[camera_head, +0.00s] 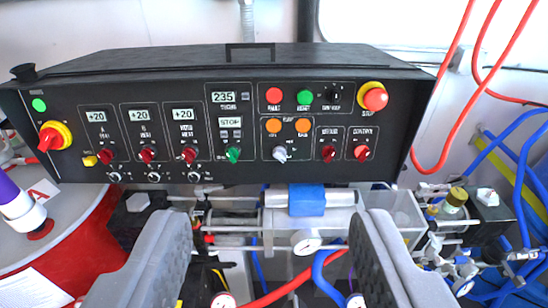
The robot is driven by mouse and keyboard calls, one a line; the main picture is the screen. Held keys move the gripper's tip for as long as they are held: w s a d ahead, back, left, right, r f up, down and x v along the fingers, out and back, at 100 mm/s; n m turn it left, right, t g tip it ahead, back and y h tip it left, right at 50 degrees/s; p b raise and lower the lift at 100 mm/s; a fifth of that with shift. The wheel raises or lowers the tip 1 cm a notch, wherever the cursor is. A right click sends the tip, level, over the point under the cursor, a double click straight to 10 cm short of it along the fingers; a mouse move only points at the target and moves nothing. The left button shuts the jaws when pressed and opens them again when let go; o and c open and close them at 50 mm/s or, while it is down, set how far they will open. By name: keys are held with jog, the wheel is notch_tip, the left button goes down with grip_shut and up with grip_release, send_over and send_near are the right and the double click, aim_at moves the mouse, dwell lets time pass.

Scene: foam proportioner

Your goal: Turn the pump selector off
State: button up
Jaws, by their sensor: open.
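The black control panel (330,148) spans the upper half of the view. A pale grey selector knob (280,154) sits right of its middle, below two orange lights (287,125) in a box whose small label seems to read "PUMP". Its pointing direction is too small to tell. My gripper (273,218) is open and empty, with one grey finger low on the left and one low on the right. In the picture the knob lies above the gap between the fingertips, and neither finger covers it.
Red knobs (328,153) and a green knob (233,154) flank the selector. A red button (375,98) on yellow is at right, a red-yellow rotary switch (53,137) at left. Pipes, gauges (306,242) and a blue-banded cylinder (307,200) lie below. Red hoses (455,90) hang at right.

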aim_at(279, 155)
jog(key=w+a+f+m+t+y+p, duration=0.1)
jog(key=w+f+m+p, duration=0.15)
jog(key=w+f, duration=0.55)
jog(key=w+a+f+m+t+y+p, duration=0.1)
jog(key=w+a+f+m+p, duration=0.15)
jog(key=w, duration=0.95)
jog(key=w+d+f+m+h+p, duration=0.1)
jog(key=w+f+m+h+p, duration=0.15)
jog(key=f, duration=0.75)
jog(key=w+d+f+m+h+p, duration=0.1)
jog(key=w+f+m+h+p, duration=0.15)
jog(key=f, duration=0.75)
jog(key=w+d, duration=0.2)
jog(key=w, duration=1.1)
jog(key=shift+d+r+m, duration=0.15)
jog(key=shift+r+m, duration=0.05)
jog(key=shift+m, duration=0.2)
